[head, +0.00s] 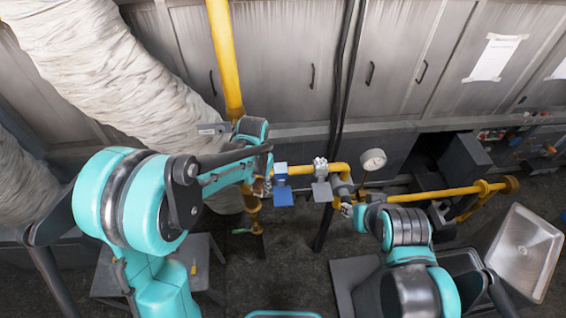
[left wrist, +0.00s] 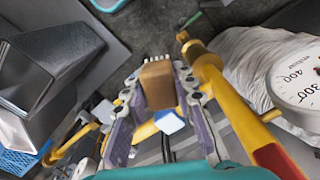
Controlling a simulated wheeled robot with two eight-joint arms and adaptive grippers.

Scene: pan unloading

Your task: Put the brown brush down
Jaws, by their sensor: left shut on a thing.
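My left gripper (left wrist: 158,92) is shut on the brown brush (left wrist: 158,86), seen in the left wrist view. The brush is a brown block between the two fingers, with pale bristles along its far edge. In the head view my left gripper (head: 262,186) is up by the yellow pipes, and the brush cannot be made out there. My right gripper (head: 350,208) is small and partly hidden by its own arm, right of the left one. I cannot tell whether it is open.
A yellow upright pipe (head: 226,60) and a horizontal yellow pipe (head: 445,193) run near the grippers. A round gauge (head: 373,159) stands beside them. A metal pan (head: 524,252) is at the right. A low grey table (head: 205,250) is at lower left. A white duct (head: 85,70) fills the upper left.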

